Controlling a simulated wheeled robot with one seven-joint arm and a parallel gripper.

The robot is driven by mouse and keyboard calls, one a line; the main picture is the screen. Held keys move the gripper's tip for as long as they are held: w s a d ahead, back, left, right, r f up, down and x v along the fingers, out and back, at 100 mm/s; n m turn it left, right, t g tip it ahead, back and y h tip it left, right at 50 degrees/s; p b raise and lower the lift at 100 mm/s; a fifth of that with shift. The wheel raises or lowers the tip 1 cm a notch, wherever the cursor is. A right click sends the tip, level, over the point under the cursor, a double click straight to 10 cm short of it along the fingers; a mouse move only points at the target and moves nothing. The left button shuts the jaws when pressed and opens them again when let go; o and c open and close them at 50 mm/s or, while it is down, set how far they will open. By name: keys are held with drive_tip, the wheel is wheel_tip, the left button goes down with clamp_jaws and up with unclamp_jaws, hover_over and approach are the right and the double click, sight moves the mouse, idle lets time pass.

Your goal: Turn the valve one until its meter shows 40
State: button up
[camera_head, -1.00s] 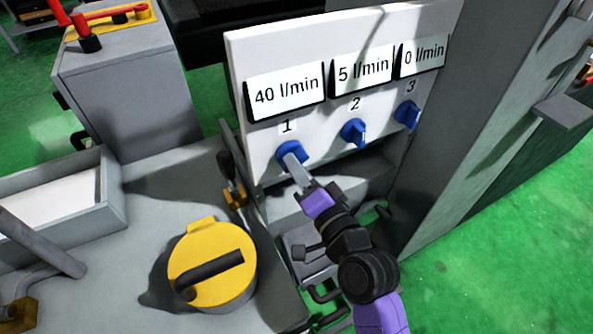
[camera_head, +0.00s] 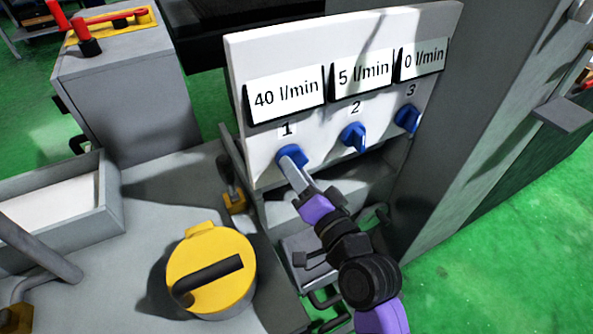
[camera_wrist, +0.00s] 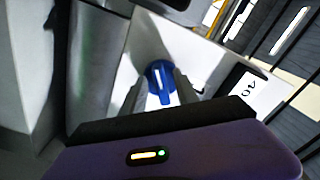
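Valve one (camera_head: 292,157) is a blue knob on the white panel, under the label 1. Its meter (camera_head: 286,96) reads 40 l/min. My gripper (camera_head: 289,160) is at valve one, with its fingers overlapping the front of the knob in the head view. In the wrist view the blue knob (camera_wrist: 160,78) shows between the two spread fingertips of my gripper (camera_wrist: 160,88). The fingers are apart, one on each side of the knob. Whether either finger touches it cannot be told.
Valve two (camera_head: 353,136) and valve three (camera_head: 407,119) sit to the right, with meters reading 5 (camera_head: 362,73) and 0 l/min (camera_head: 422,57). A yellow cap with a dark handle (camera_head: 207,297) stands on the grey surface at lower left. A grey column (camera_head: 455,130) rises at right.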

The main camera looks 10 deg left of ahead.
drive_tip(key=v, duration=0.7)
drive_tip(key=shift+s+d+b, duration=0.25)
drive_tip(key=shift+s+b, duration=0.05)
drive_tip(key=shift+s, duration=0.05)
drive_tip(key=shift+r, duration=0.1)
drive_tip(key=s+d+r+n+t+h+p, duration=0.15)
drive_tip(key=s+d+t+h+p, duration=0.35)
drive_tip(key=s+d, duration=0.6)
drive_tip(key=s+d+g+h+p, duration=0.1)
drive_tip(key=s+d, duration=0.2)
drive_tip(key=s, duration=0.4)
drive_tip(key=s+d+r+n+g+h+p, duration=0.1)
drive_tip(key=s+d+g+h, duration=0.1)
drive_tip(key=s, duration=0.6)
drive_tip(key=s+d+n+g+h+p, duration=0.1)
drive_tip(key=s+d+g+h+p, duration=0.1)
drive_tip(key=s+d, duration=0.3)
drive_tip(key=shift+v, duration=1.15)
